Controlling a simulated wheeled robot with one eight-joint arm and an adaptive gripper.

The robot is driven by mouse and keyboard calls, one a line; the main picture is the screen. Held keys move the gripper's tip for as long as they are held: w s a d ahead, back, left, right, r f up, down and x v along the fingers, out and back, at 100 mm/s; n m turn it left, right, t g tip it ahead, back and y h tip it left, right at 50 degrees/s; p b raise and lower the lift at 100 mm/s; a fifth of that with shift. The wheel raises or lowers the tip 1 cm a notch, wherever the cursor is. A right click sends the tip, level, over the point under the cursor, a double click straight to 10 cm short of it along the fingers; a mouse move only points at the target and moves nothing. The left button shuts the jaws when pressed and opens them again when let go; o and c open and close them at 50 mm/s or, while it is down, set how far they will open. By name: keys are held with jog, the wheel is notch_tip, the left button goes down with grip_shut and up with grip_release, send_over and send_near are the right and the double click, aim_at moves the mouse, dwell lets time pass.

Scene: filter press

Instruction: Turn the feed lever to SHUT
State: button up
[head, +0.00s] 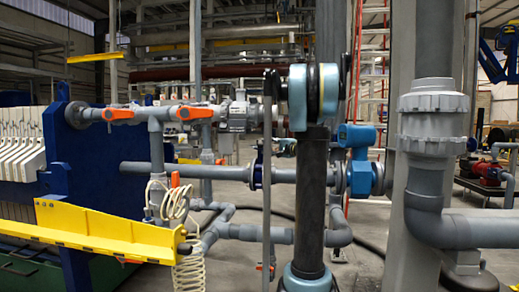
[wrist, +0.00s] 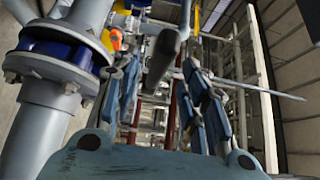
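In the wrist view, my gripper (wrist: 168,118) is open, its two blue-grey fingers spread apart above the teal palm. A grey bar (wrist: 165,58) with a rounded dark end shows in the gap between them; it looks like a lever, but I cannot tell whether it is the feed lever or whether a finger touches it. A pipe with a blue flanged valve (wrist: 58,50) stands close to the left finger. In the head view, my arm's dark column and teal joint hide the gripper. Left of it are a blue flanged valve (head: 258,168) and orange valve handles (head: 195,113). No SHUT mark is readable.
A yellow beam (head: 105,232) and the blue press plate (head: 90,165) stand at the left. A teal box-topped valve (head: 358,135) sits right of my arm. A thick grey pipe with a union (head: 433,115) rises at the right. Pipes crowd the space around the arm.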

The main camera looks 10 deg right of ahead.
jog(key=shift+x, duration=3.05)
grip_shut()
